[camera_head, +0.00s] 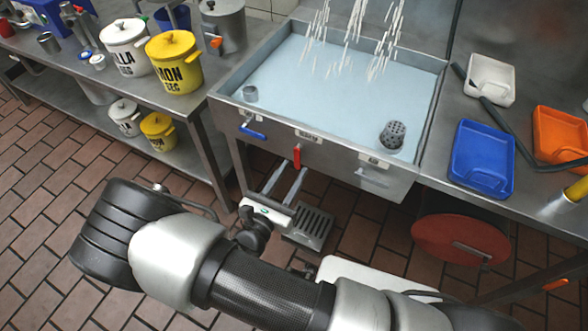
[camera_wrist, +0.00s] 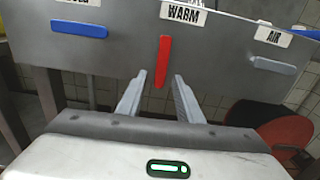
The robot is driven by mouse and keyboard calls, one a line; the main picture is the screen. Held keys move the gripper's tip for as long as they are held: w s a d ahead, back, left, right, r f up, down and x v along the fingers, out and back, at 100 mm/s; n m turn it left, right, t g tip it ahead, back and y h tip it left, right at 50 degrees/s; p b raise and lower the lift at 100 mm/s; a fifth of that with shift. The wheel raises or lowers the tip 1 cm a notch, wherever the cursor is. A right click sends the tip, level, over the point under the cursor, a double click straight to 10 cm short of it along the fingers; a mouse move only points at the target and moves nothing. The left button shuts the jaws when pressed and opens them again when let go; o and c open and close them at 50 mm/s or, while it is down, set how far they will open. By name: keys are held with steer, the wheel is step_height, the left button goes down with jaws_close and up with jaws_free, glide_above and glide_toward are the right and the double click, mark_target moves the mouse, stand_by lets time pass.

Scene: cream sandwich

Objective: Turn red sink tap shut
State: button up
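The red tap (camera_head: 297,156) is a vertical handle on the sink's front panel. In the wrist view the red tap (camera_wrist: 163,62) hangs straight down under a label reading WARM. My gripper (camera_head: 289,172) is open and empty, just in front of and below the red tap. In the wrist view my gripper's (camera_wrist: 159,76) two fingers stand apart, with the tap's lower end showing between and beyond their tips. I cannot tell whether the tips touch it. Several white streams fall into the sink (camera_head: 222,98), which holds pale blue water.
A blue handle (camera_head: 253,133) lies horizontal left of the red tap. A grey handle (camera_wrist: 273,65) sits at right under an AIR label. A floor grate (camera_head: 310,229) and a red disc (camera_head: 460,238) are below. White and yellow pots (camera_head: 174,62) stand left; trays (camera_head: 483,157) lie right.

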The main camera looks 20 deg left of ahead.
steer(key=shift+w+d, duration=0.1)
steer(key=shift+w, duration=0.7)
jaws_close()
